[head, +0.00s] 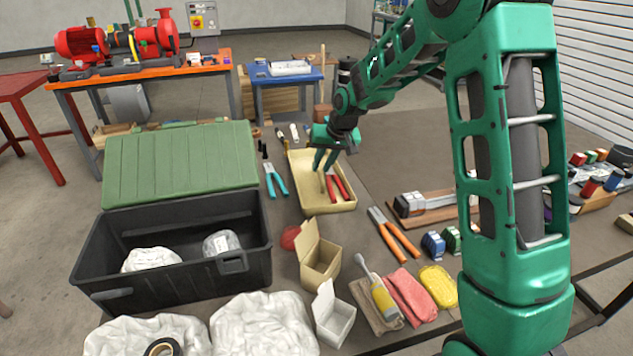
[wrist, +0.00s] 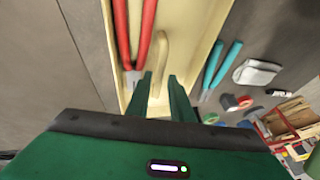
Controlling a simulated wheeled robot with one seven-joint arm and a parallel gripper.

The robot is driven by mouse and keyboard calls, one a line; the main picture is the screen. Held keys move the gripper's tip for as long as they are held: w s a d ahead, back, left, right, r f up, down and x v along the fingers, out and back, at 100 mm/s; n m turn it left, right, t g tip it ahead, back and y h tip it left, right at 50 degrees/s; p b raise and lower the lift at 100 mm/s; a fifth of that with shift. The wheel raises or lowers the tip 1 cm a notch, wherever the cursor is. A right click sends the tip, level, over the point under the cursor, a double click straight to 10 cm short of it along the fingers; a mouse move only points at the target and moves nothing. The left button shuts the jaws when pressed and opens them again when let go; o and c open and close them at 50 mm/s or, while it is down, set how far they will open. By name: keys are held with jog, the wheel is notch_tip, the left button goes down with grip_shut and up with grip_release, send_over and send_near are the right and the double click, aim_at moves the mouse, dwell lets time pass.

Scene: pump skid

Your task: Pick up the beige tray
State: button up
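The beige tray (head: 335,209) lies on the work surface to the right of the black box, and it fills the upper middle of the wrist view (wrist: 194,45). A pale upright handle (wrist: 160,55) stands inside it. A red-handled tool (head: 338,188) lies in the tray beside the handle. My gripper (head: 325,170) points down over the tray. In the wrist view its two green fingers (wrist: 160,80) are apart, with the near end of the handle between or just beyond the tips. I cannot tell whether they touch it.
Left is a black box (head: 175,262) with a green lid (head: 180,165). Teal-handled pliers (head: 275,180) lie close to the tray's left. An orange-handled tool (head: 393,236) is at its right, small open cartons (head: 320,262) in front. Grey surface right of the tray is partly clear.

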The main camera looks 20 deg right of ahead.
jog(key=shift+x, duration=1.4)
jog(key=shift+w, duration=0.1)
grip_shut()
